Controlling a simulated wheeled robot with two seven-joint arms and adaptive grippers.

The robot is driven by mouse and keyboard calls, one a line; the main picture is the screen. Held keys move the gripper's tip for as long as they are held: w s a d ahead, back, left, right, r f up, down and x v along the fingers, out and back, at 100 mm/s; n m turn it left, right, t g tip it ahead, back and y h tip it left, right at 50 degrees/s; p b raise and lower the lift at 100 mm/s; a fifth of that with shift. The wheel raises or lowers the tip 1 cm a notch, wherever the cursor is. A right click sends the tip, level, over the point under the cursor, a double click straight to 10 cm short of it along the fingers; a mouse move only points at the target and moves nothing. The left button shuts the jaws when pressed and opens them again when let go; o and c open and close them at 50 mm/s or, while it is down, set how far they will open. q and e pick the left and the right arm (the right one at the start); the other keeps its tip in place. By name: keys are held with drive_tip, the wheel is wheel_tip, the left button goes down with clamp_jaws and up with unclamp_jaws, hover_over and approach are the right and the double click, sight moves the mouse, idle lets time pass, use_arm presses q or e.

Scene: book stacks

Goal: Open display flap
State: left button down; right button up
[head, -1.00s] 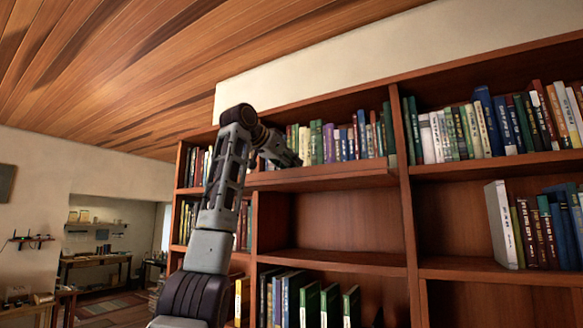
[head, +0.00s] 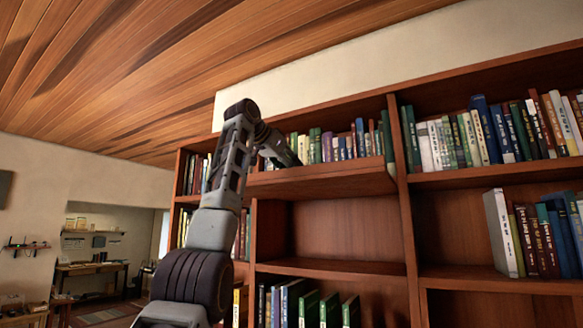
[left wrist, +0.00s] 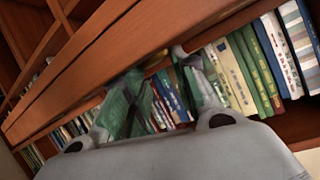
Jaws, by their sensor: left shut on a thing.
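The display flap (head: 325,182) is a long reddish-brown wooden panel in the middle bay of the bookcase. It juts out at a slant above an empty compartment, and a row of books shows above it. In the left wrist view the flap (left wrist: 105,65) runs diagonally across the picture. My left gripper (head: 292,159) reaches the flap's upper edge from the left. In the left wrist view its two fingers (left wrist: 152,82) are shut on the flap at its edge, though the exact contact is partly hidden. My right gripper is not in view.
The bookcase (head: 401,215) has several shelves of upright books. Books (head: 345,146) stand right behind the flap, close to my fingers; they also show in the left wrist view (left wrist: 240,75). The compartment (head: 345,228) below the flap is empty. A doorway and desk (head: 92,268) are at the left.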

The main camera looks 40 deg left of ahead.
use_arm(q)
drive_tip(key=shift+s+a, duration=0.1)
drive_tip(key=shift+a, duration=0.15)
drive_tip(key=c, duration=1.5)
unclamp_jaws()
drive_tip(key=shift+o, duration=0.3)
drive_tip(key=shift+a+f, duration=0.1)
drive_tip(key=shift+a, duration=0.1)
drive_tip(key=shift+d, duration=0.1)
drive_tip(key=shift+s+r, duration=0.3)
drive_tip(key=shift+s, duration=0.15)
drive_tip(key=v, duration=1.1)
